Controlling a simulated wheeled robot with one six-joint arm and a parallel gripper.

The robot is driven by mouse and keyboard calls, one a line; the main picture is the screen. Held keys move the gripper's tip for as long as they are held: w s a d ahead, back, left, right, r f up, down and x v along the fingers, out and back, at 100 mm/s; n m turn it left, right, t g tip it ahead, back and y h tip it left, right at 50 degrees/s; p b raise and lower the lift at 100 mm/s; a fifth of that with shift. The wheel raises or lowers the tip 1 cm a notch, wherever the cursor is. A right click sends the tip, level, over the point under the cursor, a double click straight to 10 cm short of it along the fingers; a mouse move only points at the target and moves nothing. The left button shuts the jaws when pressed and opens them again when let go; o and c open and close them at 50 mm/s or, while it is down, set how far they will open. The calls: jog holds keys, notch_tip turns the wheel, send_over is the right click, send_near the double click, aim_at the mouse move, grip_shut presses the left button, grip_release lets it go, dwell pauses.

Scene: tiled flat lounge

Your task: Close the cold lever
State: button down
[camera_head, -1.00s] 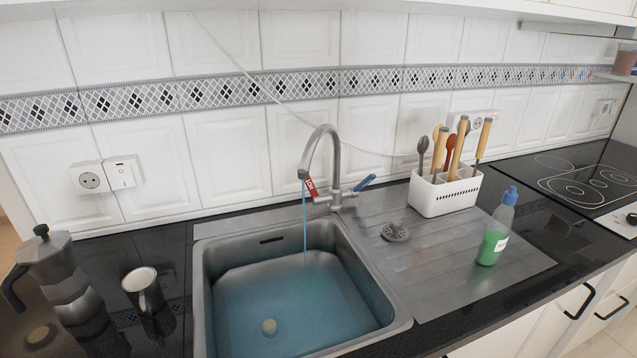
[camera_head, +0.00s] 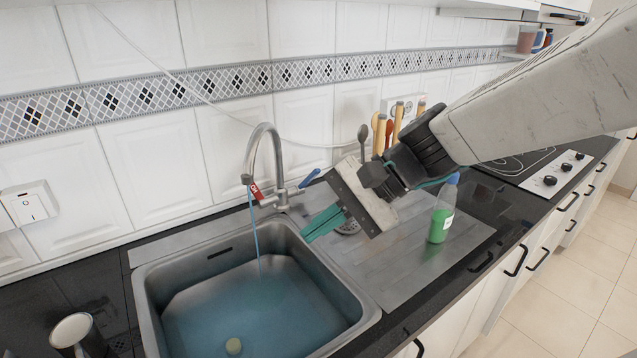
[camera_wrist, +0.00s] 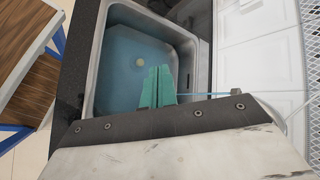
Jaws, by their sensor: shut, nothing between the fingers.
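A blue lever (camera_head: 309,178) sticks up and to the right from the tap's base. A thin blue stream of water (camera_head: 256,235) runs from the spout into the sink; it also shows in the wrist view (camera_wrist: 205,95). My gripper (camera_head: 309,236) has teal fingers, shut and empty, above the sink's right rim, in front of and below the lever, apart from it. In the wrist view the fingers (camera_wrist: 161,68) appear over the basin; the lever is not visible there.
The sink (camera_head: 140,290) holds bluish water. On the drainboard (camera_head: 395,285) stand a bottle of green liquid (camera_head: 440,220) and a utensil holder, mostly hidden by my arm; wooden handles (camera_head: 398,120) show. A mug (camera_head: 75,335) is at the lower left. A tiled wall stands behind.

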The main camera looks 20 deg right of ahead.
jog(key=w+m+t+y, duration=0.35)
jog(key=w+m, duration=0.35)
jog(key=w, duration=0.3)
jog(key=m+t+h, duration=0.9)
jog(key=m+t, duration=0.1)
jog(key=m, duration=0.7)
send_near(313, 179)
jog(key=x, duration=0.5)
jog(key=shift+w+a+f, duration=0.1)
jog(key=shift+w+a, duration=0.05)
jog(key=shift+w, duration=0.25)
